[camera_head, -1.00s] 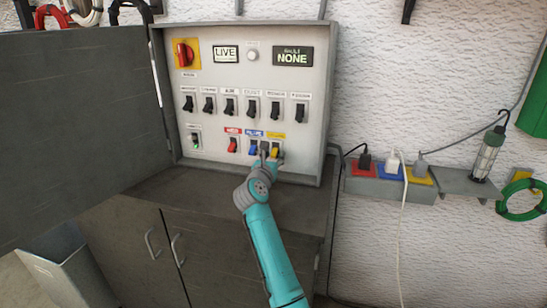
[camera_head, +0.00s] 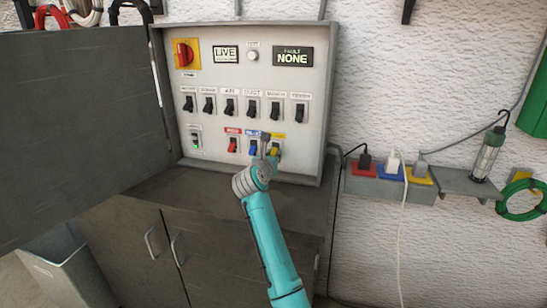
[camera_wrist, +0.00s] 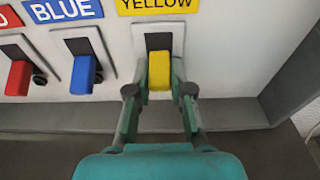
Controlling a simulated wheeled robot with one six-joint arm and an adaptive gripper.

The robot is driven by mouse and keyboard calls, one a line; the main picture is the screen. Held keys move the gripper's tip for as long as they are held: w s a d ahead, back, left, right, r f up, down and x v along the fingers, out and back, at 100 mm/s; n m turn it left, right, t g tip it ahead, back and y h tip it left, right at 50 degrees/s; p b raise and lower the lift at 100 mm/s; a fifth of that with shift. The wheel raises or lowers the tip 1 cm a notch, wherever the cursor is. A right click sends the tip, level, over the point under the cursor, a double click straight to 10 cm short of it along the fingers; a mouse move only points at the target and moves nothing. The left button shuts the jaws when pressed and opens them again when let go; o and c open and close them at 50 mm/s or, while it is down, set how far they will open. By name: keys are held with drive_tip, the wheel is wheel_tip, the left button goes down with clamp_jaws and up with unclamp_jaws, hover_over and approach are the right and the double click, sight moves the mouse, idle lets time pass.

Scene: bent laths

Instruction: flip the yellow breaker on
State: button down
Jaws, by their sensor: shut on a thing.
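The yellow breaker (camera_head: 275,150) is at the right end of the lower row on the panel, under a yellow label. In the wrist view its yellow lever (camera_wrist: 159,70) hangs downward in a dark slot below the label "YELLOW". My gripper (camera_head: 269,151) is at the panel, its fingers partly covering the breaker in the head view. In the wrist view my gripper (camera_wrist: 159,90) has one fingertip on each side of the lever's lower part and is shut on it. The blue breaker (camera_wrist: 84,75) and red breaker (camera_wrist: 18,78) are to the left, levers down.
The grey panel (camera_head: 215,75) also carries a row of black breakers (camera_head: 252,108), a red rotary switch (camera_head: 185,53), and displays reading "LIVE" and "NONE". The open cabinet door (camera_head: 80,130) stands at the left. A ledge (camera_head: 205,185) runs below the panel.

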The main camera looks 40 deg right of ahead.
drive_tip(key=r+g+y, duration=0.1)
drive_tip(key=g+y, duration=0.1)
drive_tip(key=y, duration=0.1)
drive_tip(key=shift+a+r+g, duration=0.1)
drive_tip(key=shift+r+g, duration=0.2)
drive_tip(key=shift+r, duration=0.05)
drive_tip(key=shift+r+g+y, duration=0.25)
drive_tip(key=shift+g+y, duration=0.35)
drive_tip(key=shift+y, duration=0.25)
drive_tip(key=shift+r+g+y, duration=0.2)
drive_tip(key=shift+g+y, duration=0.4)
drive_tip(key=shift+y, duration=0.25)
drive_tip(key=c, duration=1)
unclamp_jaws()
drive_tip(key=shift+c, duration=0.2)
drive_tip(key=v, duration=1.2)
drive_tip(key=shift+w+d, duration=0.1)
drive_tip(key=shift+d, duration=0.15)
